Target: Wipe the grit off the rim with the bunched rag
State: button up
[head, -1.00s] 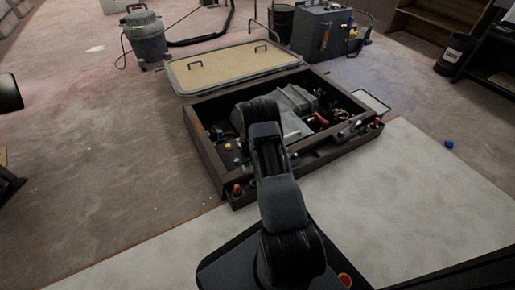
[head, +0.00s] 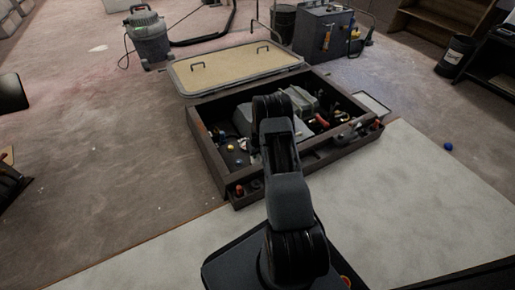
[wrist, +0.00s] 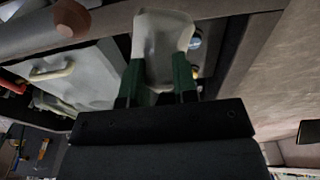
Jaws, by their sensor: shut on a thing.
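My gripper (wrist: 160,82) shows in the wrist view with its green fingers closed on a pale, bunched rag (wrist: 162,38). The rag sticks out past the fingertips, close to the dark rim. In the head view my arm hides the gripper and the rag. The rim (head: 208,160) is the dark raised frame around an open hatch, and a stretch of it (wrist: 238,55) runs beside the gripper in the wrist view. I cannot make out grit on it, nor tell whether the rag touches it.
Inside the hatch sits a grey machine (head: 243,120) among small fittings. A tan lid (head: 235,70) with two handles lies behind. A grey vacuum (head: 150,38) stands at back left. A blue cap (head: 448,146) lies right; the pale floor there is mostly clear.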

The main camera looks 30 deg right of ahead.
jog(key=shift+r+p, duration=0.45)
jog(key=shift+r, duration=0.7)
